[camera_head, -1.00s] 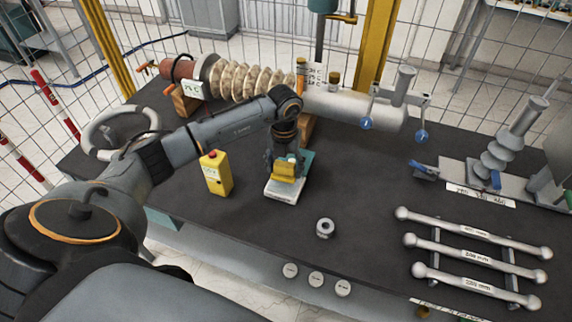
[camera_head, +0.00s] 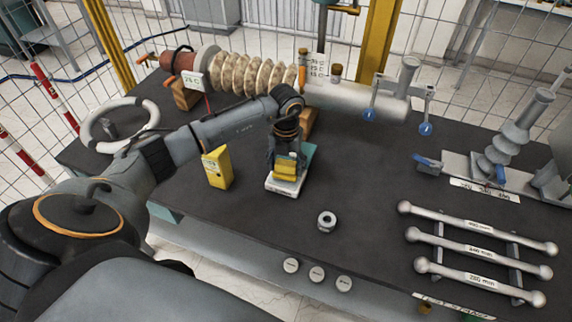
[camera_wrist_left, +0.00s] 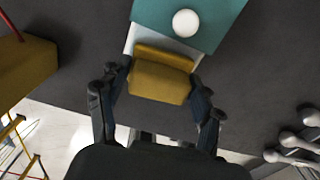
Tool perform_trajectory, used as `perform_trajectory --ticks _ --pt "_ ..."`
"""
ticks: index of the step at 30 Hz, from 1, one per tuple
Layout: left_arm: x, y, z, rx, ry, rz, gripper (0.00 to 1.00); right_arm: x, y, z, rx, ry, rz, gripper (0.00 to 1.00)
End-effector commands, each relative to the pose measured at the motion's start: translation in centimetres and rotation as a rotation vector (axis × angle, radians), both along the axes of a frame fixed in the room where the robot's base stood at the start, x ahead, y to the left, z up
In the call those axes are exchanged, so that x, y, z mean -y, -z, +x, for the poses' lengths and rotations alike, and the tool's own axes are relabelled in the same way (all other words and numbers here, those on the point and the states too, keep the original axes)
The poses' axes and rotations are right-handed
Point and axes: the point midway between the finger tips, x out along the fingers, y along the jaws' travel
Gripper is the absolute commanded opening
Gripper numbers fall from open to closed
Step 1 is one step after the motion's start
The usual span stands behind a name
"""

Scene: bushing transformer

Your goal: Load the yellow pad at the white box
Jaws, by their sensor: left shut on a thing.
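The yellow pad (camera_head: 285,169) is between the fingers of my left gripper (camera_head: 286,160), which points down at the middle of the table. The pad also shows in the left wrist view (camera_wrist_left: 162,82), with a finger of the left gripper (camera_wrist_left: 160,76) on each side. The white box (camera_head: 284,188) is directly under the pad, and its pale edge shows beyond the pad in the wrist view (camera_wrist_left: 130,38). I cannot tell whether the pad rests on the box. A teal block (camera_head: 307,154) adjoins the box; a white ball (camera_wrist_left: 186,23) shows on it in the wrist view. My right gripper is out of view.
A yellow box (camera_head: 217,168) stands to the left. A metal nut (camera_head: 327,221) lies to the front right. Silver rods (camera_head: 478,247) lie at the right, and a ribbed bushing (camera_head: 245,76) lies at the back. The dark table (camera_head: 375,180) is clear between the nut and the back.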

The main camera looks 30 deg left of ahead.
Motion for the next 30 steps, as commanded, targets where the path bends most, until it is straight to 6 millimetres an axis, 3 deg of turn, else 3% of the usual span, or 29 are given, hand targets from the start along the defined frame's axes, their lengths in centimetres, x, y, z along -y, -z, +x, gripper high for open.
perform_trajectory --ticks 30 --pt "-0.01 0.96 0.02 0.0 0.0 0.0 0.4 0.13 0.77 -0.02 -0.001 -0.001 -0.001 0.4"
